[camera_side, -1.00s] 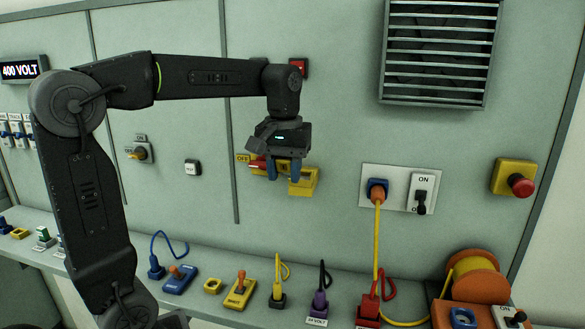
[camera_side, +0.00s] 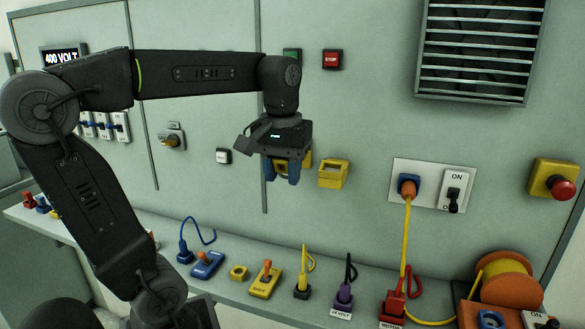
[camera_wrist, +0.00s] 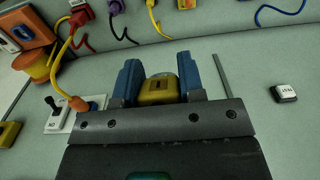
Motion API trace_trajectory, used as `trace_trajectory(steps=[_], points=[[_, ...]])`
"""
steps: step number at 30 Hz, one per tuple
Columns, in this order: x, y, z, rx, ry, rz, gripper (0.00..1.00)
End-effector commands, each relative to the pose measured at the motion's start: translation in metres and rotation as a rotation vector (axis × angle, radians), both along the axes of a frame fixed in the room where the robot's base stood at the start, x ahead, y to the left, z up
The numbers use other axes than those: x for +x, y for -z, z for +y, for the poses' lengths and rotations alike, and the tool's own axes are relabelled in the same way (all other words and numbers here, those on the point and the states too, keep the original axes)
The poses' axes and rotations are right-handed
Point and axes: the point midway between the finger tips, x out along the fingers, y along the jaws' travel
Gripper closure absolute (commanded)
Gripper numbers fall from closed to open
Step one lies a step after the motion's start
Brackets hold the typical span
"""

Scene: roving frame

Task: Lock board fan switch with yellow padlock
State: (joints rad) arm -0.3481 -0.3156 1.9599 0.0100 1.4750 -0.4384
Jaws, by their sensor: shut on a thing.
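My gripper (camera_side: 282,172) has blue fingers that point down, in front of the wall panel. It is shut on a yellow block, which I take for the yellow padlock (camera_wrist: 158,90); in the wrist view it sits between the fingers. In the side view a bit of yellow (camera_side: 307,160) shows beside the right finger; I cannot tell if it is the padlock. The fan switch cannot be made out; my gripper covers part of the panel.
A white socket plate (camera_side: 432,170) with a yellow cable and an emergency stop (camera_side: 553,182) are to the right. A rotary switch (camera_side: 172,141) is left.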

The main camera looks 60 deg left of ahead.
Motion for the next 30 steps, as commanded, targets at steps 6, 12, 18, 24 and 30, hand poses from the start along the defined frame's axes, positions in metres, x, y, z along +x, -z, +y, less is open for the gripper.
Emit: trace_trajectory(steps=[6,12,18,24,30], points=[[-0.008,0.0,-0.001,0.0,-0.001,0.0,0.9],[-0.008,0.0,-0.001,-0.001,0.0,0.001,0.9],[0.006,-0.009,0.0,-0.001,0.001,0.001,0.9],[0.048,-0.036,0.002,-0.001,0.003,0.001,0.9],[0.082,-0.054,0.001,-0.001,0.001,0.001,0.9]])
